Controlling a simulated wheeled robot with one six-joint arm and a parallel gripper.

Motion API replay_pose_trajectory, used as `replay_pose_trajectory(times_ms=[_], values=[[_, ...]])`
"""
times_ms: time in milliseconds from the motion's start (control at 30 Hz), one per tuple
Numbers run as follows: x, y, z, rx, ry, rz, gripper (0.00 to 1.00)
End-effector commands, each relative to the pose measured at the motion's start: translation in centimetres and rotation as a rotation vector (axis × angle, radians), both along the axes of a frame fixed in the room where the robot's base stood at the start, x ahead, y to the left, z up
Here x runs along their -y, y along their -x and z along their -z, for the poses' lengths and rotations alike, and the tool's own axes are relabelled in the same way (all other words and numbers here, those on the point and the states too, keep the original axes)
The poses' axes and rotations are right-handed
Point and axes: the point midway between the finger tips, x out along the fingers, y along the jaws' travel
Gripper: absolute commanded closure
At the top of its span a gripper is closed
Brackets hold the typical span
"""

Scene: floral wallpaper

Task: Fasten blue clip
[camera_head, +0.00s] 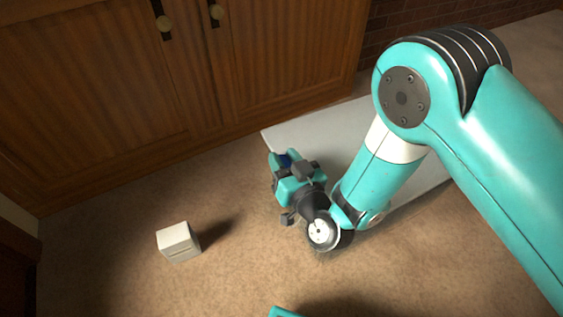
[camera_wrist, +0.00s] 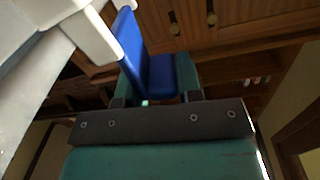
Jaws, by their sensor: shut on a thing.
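A blue clip (camera_wrist: 161,76) sits between the teal fingers of my gripper (camera_wrist: 158,90) in the wrist view. One blue plate of it stands up at the left, with a blue block beside it. In the head view only a small dark blue part of the clip (camera_head: 284,160) shows at my gripper (camera_head: 286,170), which is shut on it. A white edge piece (camera_wrist: 92,36) lies right beside the upright plate in the wrist view. I cannot tell whether they touch or whether the clip is around the edge.
A pale grey flat slab (camera_head: 295,133) lies behind and under my arm. A small white box (camera_head: 178,242) stands on the brown floor (camera_head: 110,240) at the left. Wooden cabinets (camera_head: 90,90) with round knobs line the back. The floor around the box is clear.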

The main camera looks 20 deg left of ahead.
Motion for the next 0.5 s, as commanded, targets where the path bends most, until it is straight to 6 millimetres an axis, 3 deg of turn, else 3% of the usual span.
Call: replay_pose_trajectory(times_ms=[500], values=[[1.6, -1.7, 0.5, -0.288, -0.288, -0.001, 0.91]])
